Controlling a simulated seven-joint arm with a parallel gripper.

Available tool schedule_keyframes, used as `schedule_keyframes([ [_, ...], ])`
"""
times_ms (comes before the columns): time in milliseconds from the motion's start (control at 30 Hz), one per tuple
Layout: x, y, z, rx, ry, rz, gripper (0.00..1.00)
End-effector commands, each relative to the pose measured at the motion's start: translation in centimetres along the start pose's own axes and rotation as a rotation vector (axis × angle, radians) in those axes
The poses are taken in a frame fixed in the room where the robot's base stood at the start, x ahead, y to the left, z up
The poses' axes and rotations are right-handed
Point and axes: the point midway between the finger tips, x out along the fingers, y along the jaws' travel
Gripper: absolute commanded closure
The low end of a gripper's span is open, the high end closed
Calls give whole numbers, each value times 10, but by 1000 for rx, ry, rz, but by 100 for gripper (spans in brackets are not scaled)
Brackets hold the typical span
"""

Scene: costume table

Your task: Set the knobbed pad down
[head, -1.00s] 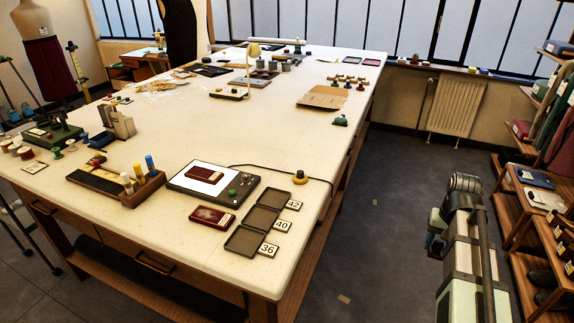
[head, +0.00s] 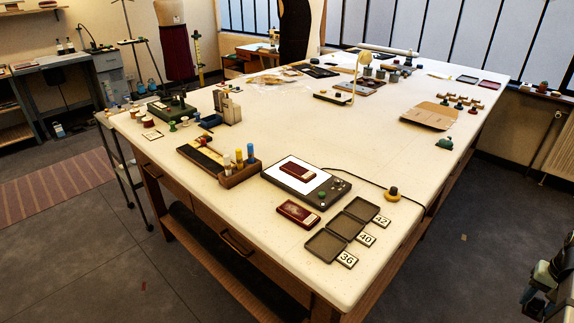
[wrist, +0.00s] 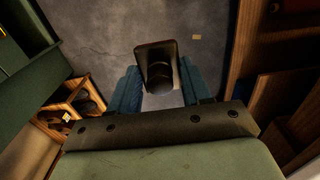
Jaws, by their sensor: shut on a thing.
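My gripper (wrist: 160,92) shows in the wrist view with its two blue fingers shut on the knobbed pad (wrist: 153,52). The pad is a dark, roughly rectangular plate with a dark round knob between the fingers. Its underside is hidden. Grey floor shows beyond it, with no table under it in the wrist view. In the head view only a part of my arm shows at the lower right edge, and the pad cannot be made out there. The white table (head: 270,135) stands to its left.
Three shallow dark trays (head: 325,246) with cards 36, 40 and 42 lie near the table's front right corner. The table's middle is mostly clear.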

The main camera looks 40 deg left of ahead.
Motion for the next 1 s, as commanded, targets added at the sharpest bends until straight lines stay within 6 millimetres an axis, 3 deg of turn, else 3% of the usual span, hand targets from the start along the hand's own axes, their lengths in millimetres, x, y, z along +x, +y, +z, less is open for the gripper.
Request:
schedule_keyframes([
  [367,56,0,59,0,-2,0,80],
  [700,87,0,78,0,-2,0,80],
  [1000,71,-23,18,-63,2,0,80],
])
